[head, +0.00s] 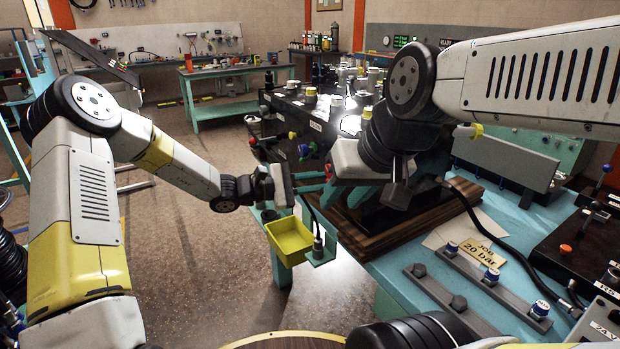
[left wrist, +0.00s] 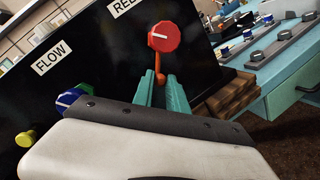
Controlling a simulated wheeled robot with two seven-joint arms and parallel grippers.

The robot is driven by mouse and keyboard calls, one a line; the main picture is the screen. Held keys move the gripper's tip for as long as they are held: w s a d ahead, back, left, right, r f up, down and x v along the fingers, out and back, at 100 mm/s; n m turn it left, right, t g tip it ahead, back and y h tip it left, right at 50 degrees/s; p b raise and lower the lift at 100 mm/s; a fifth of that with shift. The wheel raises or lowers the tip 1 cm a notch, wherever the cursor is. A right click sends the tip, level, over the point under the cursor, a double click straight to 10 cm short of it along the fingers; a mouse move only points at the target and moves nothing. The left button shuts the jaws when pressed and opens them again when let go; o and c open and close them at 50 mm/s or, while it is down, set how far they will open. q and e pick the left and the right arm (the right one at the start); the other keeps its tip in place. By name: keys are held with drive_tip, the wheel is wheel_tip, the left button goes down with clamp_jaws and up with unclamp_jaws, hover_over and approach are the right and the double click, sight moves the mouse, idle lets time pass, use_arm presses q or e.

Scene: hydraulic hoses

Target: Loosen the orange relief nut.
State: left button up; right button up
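The orange relief nut (left wrist: 160,77) shows in the left wrist view, small, just below the red knob (left wrist: 165,37) on the black panel. My left gripper (left wrist: 161,82) points at the panel, its two teal fingers apart. The nut lies at or just beyond the gap between the tips; I cannot tell if they touch it. In the head view my left gripper (head: 318,179) reaches the panel's near side, and the nut is not clear there. My right gripper (head: 338,197) hangs near the panel's right end; its fingers are partly hidden and their opening is unclear.
A blue knob (left wrist: 68,100) and a yellow knob (left wrist: 26,139) sit left on the panel, by the FLOW label (left wrist: 51,56). A yellow tray (head: 290,240) hangs below my left gripper. A "JOB 20 bar" card (head: 486,256) and capped fittings lie on the teal bench (head: 395,275).

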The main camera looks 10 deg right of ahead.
use_arm(q)
clamp_jaws()
drive_tip(key=shift+s+d+f+n+t+h, duration=0.3)
drive_tip(key=shift+s+n, duration=0.4)
drive_tip(key=shift+n, duration=0.85)
drive_tip(key=shift+s+d+f+n+t+h, duration=0.25)
drive_tip(key=shift+s+n, duration=0.4)
drive_tip(key=shift+n, duration=0.95)
drive_tip(key=shift+s+d+f+n+t+h, duration=0.2)
drive_tip(key=shift+s+n+h, duration=0.4)
drive_tip(key=shift+n, duration=0.95)
drive_tip(key=shift+s+t, duration=0.15)
drive_tip(key=shift+t, duration=0.1)
drive_tip(key=o, duration=0.6)
unclamp_jaws()
